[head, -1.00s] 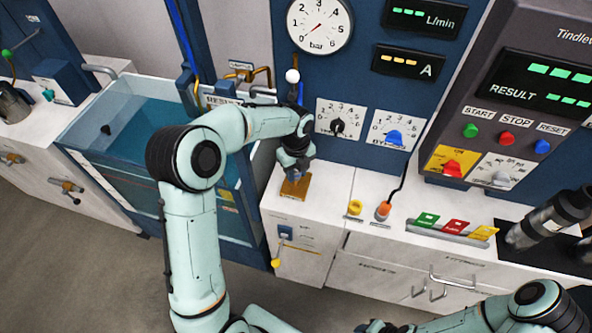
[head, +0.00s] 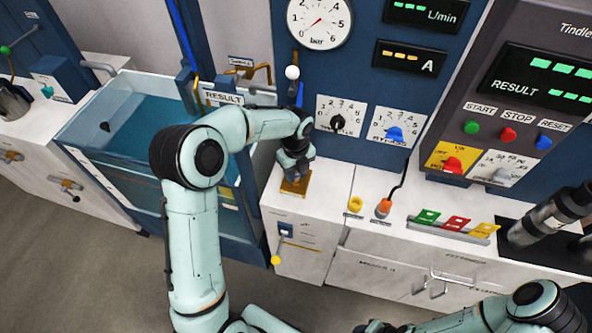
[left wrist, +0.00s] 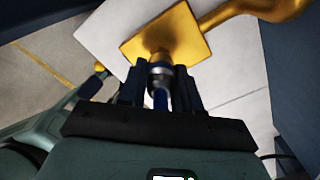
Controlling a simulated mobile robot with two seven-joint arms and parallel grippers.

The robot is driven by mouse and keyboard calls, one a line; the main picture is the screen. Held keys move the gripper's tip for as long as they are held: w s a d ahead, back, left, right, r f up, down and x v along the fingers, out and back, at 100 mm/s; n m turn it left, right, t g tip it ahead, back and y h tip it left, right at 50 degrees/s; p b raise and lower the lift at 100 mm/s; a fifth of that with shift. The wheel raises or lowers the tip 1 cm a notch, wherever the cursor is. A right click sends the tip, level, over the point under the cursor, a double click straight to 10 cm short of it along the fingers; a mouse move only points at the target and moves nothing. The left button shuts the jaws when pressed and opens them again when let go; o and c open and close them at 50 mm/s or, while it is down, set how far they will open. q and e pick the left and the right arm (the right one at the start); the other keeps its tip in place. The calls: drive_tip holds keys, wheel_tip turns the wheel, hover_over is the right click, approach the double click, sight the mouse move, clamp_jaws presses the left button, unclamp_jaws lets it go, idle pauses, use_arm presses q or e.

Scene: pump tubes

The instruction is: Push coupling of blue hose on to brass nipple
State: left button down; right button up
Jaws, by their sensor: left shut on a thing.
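My left gripper (head: 293,174) is above the square brass plate (head: 296,186) on the white cabinet top. In the left wrist view its fingers (left wrist: 160,88) are shut on the coupling (left wrist: 159,77), a grey metal collar with the blue hose (left wrist: 161,101) running back between the fingers. The coupling's front end is right at the brass nipple (left wrist: 160,57), which stands on the brass plate (left wrist: 185,45). I cannot tell how far the coupling sits over the nipple. My right arm comes in at the bottom right; its gripper is at the bottom edge, its fingers unclear.
A brass pipe (left wrist: 265,12) curves away from the plate. A water tank (head: 120,185) stands left of the gripper. A blue panel with a pressure gauge (head: 319,22) and knobs rises behind. A yellow ring (head: 355,204) and an orange-topped part (head: 384,207) stand to the right.

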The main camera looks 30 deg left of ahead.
use_arm(q)
drive_tip(key=shift+f, duration=0.75)
use_arm(e)
drive_tip(key=shift+s+f, duration=0.3)
use_arm(q)
drive_tip(key=c, duration=0.7)
unclamp_jaws()
drive_tip(key=shift+r, duration=0.15)
wheel_tip(320, 180, up, 13)
drive_tip(key=shift+p, duration=0.45)
use_arm(e)
drive_tip(key=shift+w+r, duration=0.9)
drive_tip(key=shift+w, duration=0.05)
drive_tip(key=shift+s, duration=0.1)
